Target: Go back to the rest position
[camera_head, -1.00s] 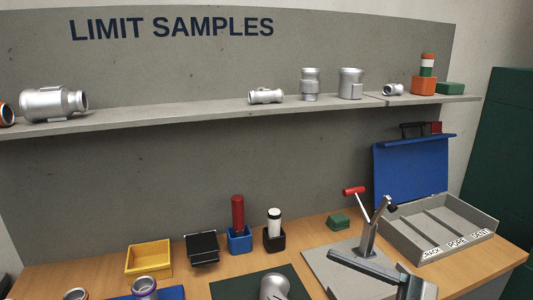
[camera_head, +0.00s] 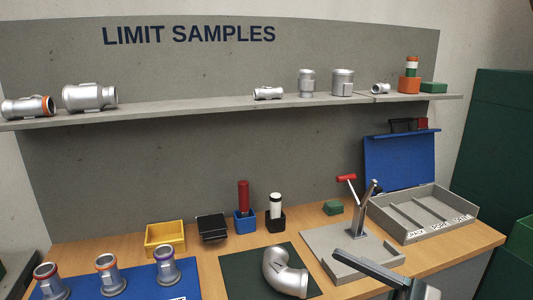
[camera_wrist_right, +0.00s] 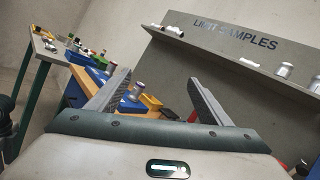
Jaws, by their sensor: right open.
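My right gripper shows in the right wrist view (camera_wrist_right: 160,88) with its two grey fingers spread wide and nothing between them. In the head view a grey part of my right arm (camera_head: 385,275) reaches in at the bottom right, in front of the clamp fixture (camera_head: 335,243); its fingertips cannot be made out clearly there. My left gripper is in neither view. A silver elbow casting (camera_head: 285,272) lies on a dark green mat (camera_head: 237,276). Several flanged castings (camera_head: 107,272) stand on a blue mat (camera_head: 205,275) at the left.
A yellow bin (camera_head: 165,238), black holder (camera_head: 212,228) and two stamps (camera_head: 243,208) line the table's back. A grey sorting tray (camera_head: 405,232) sits at right with a blue panel (camera_head: 400,160) behind it. A sample shelf (camera_head: 230,103) runs above.

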